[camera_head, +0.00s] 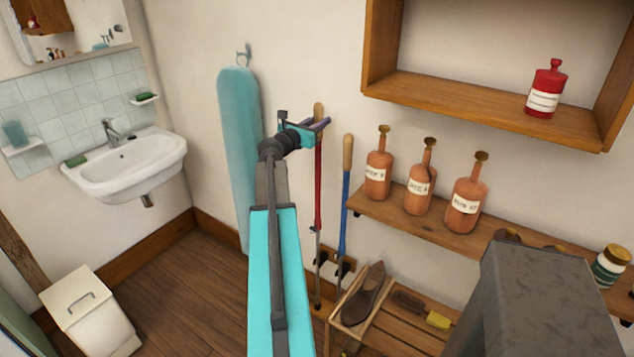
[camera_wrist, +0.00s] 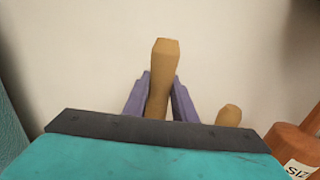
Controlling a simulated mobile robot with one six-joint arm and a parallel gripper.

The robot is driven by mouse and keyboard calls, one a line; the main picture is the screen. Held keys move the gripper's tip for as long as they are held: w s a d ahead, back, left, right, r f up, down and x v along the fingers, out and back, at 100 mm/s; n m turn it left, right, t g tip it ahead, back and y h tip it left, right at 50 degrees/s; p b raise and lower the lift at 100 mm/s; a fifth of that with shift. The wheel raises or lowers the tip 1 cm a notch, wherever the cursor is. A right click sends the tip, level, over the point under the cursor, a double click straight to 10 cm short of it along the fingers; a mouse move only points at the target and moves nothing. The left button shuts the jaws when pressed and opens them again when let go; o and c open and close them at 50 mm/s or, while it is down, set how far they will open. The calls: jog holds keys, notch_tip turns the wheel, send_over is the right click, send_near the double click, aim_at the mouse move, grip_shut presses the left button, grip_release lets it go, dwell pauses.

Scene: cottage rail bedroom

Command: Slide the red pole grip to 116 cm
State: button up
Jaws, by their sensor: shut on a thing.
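The red pole (camera_head: 318,185) stands upright against the wall, with a tan wooden grip (camera_head: 318,110) at its top. My gripper (camera_head: 322,124) is shut on this grip. In the wrist view the tan grip (camera_wrist: 160,80) rises between my two purple fingers (camera_wrist: 157,98), its top end above them. The pole's lower part is grey and narrow and reaches down near the floor. A blue pole (camera_head: 345,205) with a tan grip (camera_head: 347,152) stands just to the right; its grip also shows in the wrist view (camera_wrist: 229,116). I cannot read any centimetre marks.
A wooden shelf (camera_head: 400,222) with several brown bottles is right of the poles. A teal ironing board (camera_head: 240,130) hangs close on the left. Below is a slatted rack (camera_head: 380,335) with a shoe (camera_head: 365,293). A wall cabinet (camera_head: 450,95) is at upper right.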

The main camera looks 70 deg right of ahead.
jog(key=shift+r+p, duration=1)
jog(key=shift+r, duration=0.45)
jog(key=o, duration=1.2)
jog(key=shift+a, duration=0.1)
jog(key=v, duration=0.9)
jog(key=shift+a+p, duration=0.4)
jog(key=shift+p, duration=0.05)
jog(key=shift+w, duration=0.15)
